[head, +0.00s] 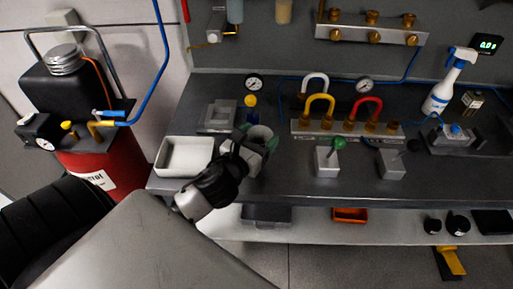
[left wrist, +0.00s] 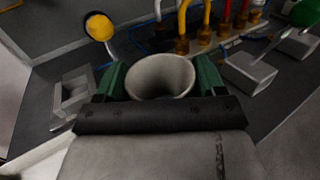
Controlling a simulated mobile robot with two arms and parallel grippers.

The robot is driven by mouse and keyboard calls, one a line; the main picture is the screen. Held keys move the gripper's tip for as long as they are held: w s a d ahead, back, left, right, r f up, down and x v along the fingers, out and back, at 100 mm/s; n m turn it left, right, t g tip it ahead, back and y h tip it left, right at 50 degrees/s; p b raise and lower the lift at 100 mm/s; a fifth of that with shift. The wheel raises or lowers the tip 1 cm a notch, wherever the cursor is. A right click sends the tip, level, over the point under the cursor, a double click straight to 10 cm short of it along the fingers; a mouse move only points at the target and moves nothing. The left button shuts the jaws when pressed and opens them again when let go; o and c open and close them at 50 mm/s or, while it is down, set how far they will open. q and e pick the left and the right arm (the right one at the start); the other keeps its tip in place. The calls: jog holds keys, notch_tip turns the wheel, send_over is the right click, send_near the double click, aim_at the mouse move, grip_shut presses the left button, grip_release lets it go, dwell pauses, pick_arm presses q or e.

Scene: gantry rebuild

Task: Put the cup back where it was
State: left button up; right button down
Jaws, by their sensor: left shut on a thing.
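My left gripper (head: 257,141) reaches over the front of the dark bench from the left. Its green fingers are shut on a grey, round-mouthed cup (left wrist: 160,76), one finger on each side in the left wrist view. The cup's mouth is open and its inside looks plain grey. In the head view the cup (head: 262,131) is partly hidden by the gripper. I cannot tell whether its bottom touches the bench. My right gripper is in neither view.
A white tray (head: 163,158) stands left of the gripper. Behind it is a grey holder block (head: 213,128), beside a yellow knob (head: 250,100). To the right are a manifold with coloured hoops (head: 337,133) and a green-knobbed block (head: 327,164). Bare bench lies at the front right.

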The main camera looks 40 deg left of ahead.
pick_arm(q)
jog(key=shift+a+f, duration=0.25)
notch_tip(320, 180, down, 4)
jog(key=shift+r+b, duration=0.1)
jog(key=shift+b, duration=0.3)
jog(key=shift+f, duration=0.2)
jog(key=o, duration=0.9)
jog(key=shift+r, duration=0.15)
